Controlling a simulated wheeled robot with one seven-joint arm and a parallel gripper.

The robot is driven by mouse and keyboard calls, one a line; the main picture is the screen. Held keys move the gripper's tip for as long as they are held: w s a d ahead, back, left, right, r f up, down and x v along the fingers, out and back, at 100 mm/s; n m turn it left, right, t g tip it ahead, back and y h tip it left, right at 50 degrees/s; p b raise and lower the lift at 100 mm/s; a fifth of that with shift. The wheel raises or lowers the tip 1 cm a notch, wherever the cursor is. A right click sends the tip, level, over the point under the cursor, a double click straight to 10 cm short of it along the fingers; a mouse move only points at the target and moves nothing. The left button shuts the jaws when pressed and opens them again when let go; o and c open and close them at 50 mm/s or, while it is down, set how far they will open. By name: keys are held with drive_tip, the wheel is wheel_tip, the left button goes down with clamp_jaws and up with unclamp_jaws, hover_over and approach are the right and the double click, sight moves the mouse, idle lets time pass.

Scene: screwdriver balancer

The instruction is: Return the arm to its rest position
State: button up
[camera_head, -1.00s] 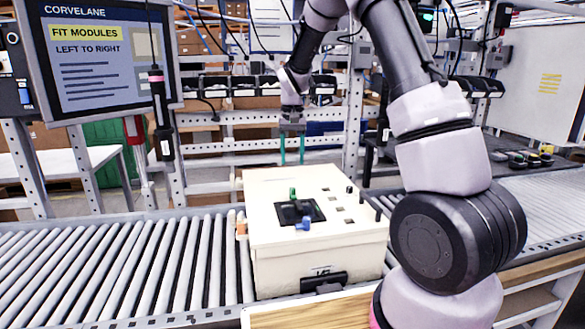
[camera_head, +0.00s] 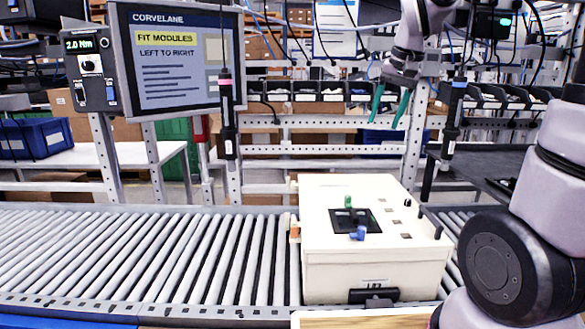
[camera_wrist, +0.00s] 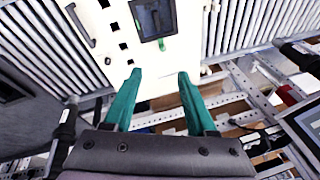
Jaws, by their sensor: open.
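My gripper (camera_head: 390,106) is raised above the back of the conveyor, in front of the shelving at the upper right of the head view. Its two teal fingers are apart and nothing is between them. They also show in the wrist view (camera_wrist: 158,100), spread, with the cream box (camera_wrist: 185,50) beyond them. The cream box (camera_head: 330,270) sits on the rollers below and left of my gripper, clear of it. On its top is a dark square recess (camera_head: 345,221) with a green piece (camera_head: 348,202) and a blue piece (camera_head: 358,233).
A screwdriver (camera_head: 227,115) hangs left of the box, and another hanging tool (camera_head: 453,118) is close to the right of my gripper. A screen (camera_head: 178,60) stands at the left. The rollers (camera_head: 130,255) left of the box are bare.

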drive_tip(key=s+d+r+t, duration=0.1)
drive_tip(key=s+r+t, duration=0.1)
drive_tip(key=s, duration=0.6)
drive_tip(key=s+d+r+t, duration=0.1)
drive_tip(key=s+r, duration=0.1)
drive_tip(key=s, duration=0.6)
drive_tip(key=shift+s+m+t, duration=0.15)
drive_tip(key=shift+m+t, duration=0.15)
drive_tip(key=shift+t, duration=0.1)
idle(0.6)
